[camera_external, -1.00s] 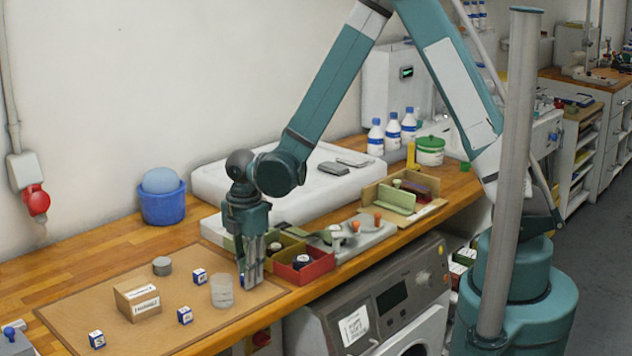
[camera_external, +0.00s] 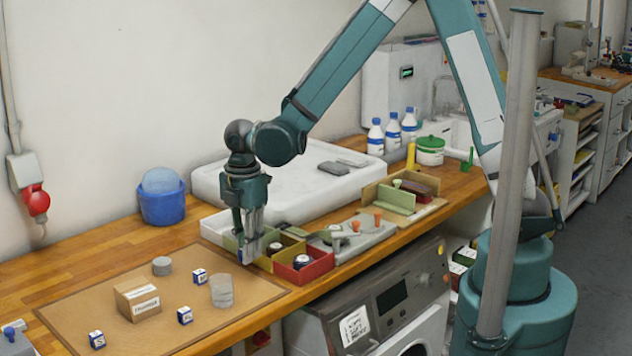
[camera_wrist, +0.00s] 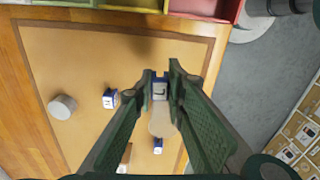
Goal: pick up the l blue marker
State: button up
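The l blue marker (camera_wrist: 160,88) is a small white and blue cube with a letter like L on its upper face. It sits between the fingertips of my gripper (camera_wrist: 160,84) in the wrist view. In the external view my gripper (camera_external: 248,252) points down and holds the marker, a small blue patch (camera_external: 242,256), above the brown mat near the bins. The fingers hide much of the cube there.
Similar blue and white cubes (camera_external: 199,276) (camera_external: 185,315) (camera_external: 97,339) lie on the mat (camera_external: 80,305). A clear cylinder (camera_external: 221,291), a cardboard box (camera_external: 128,299) and a grey cylinder (camera_external: 162,266) stand among them. A red bin (camera_external: 318,269) is close right of my gripper.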

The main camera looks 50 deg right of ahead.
jog(key=shift+r, duration=1.25)
jog(key=shift+a, duration=0.1)
